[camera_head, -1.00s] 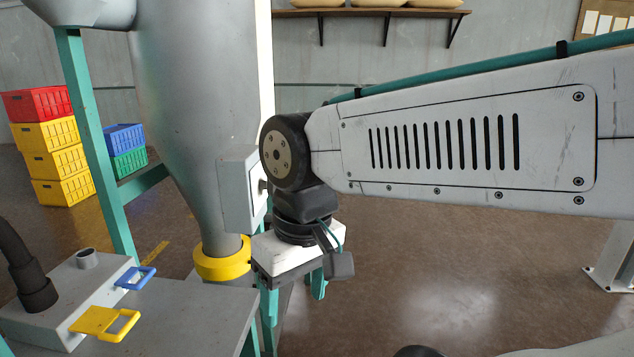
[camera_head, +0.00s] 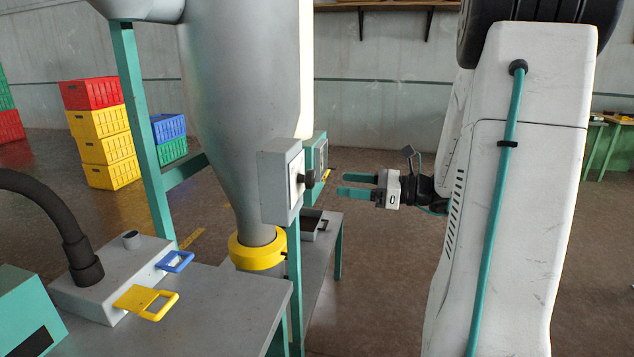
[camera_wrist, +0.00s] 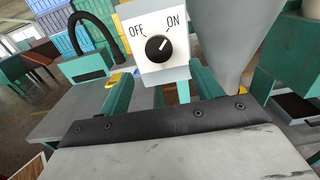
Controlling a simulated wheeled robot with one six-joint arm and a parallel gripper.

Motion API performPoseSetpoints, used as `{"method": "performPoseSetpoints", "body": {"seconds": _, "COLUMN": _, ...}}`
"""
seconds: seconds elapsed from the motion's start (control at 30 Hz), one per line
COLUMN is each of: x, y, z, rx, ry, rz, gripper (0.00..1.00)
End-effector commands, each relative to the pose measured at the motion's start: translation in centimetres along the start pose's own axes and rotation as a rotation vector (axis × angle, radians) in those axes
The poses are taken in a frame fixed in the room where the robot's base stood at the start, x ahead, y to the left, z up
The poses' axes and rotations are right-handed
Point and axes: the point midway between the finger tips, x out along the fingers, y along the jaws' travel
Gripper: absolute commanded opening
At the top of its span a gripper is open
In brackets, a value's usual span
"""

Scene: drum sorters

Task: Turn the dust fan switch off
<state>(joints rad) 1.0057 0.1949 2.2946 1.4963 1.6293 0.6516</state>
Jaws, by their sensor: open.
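The dust fan switch is a grey box (camera_head: 275,185) on the side of the hopper, with a black knob (camera_head: 309,179) on its right face. In the wrist view its white face reads OFF at left and ON at right, and the round knob (camera_wrist: 158,48) has its white mark pointing up right, toward ON. My gripper (camera_head: 342,184) is open and empty, its teal fingers pointing left at the knob with a short gap between. In the wrist view the fingers (camera_wrist: 156,76) spread on either side below the knob, not touching it.
A grey hopper (camera_head: 235,90) with a yellow collar (camera_head: 257,250) stands behind the box. A teal box (camera_head: 316,152) is just beyond it. A bench (camera_head: 215,300) with yellow (camera_head: 146,301) and blue handles (camera_head: 174,261) is at lower left. Floor beneath my gripper is clear.

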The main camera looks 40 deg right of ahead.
Motion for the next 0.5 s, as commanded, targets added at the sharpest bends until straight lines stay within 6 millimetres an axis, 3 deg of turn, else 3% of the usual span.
{"method": "performPoseSetpoints", "body": {"seconds": 0.3, "x": 5.0, "y": 0.2, "z": 0.0, "rx": 0.0, "ry": 0.0, "rz": 0.006, "gripper": 0.65}}
{"method": "performPoseSetpoints", "body": {"seconds": 0.5, "x": 7.0, "y": 0.1, "z": 0.0, "rx": -0.001, "ry": 0.001, "rz": 0.004, "gripper": 0.65}}
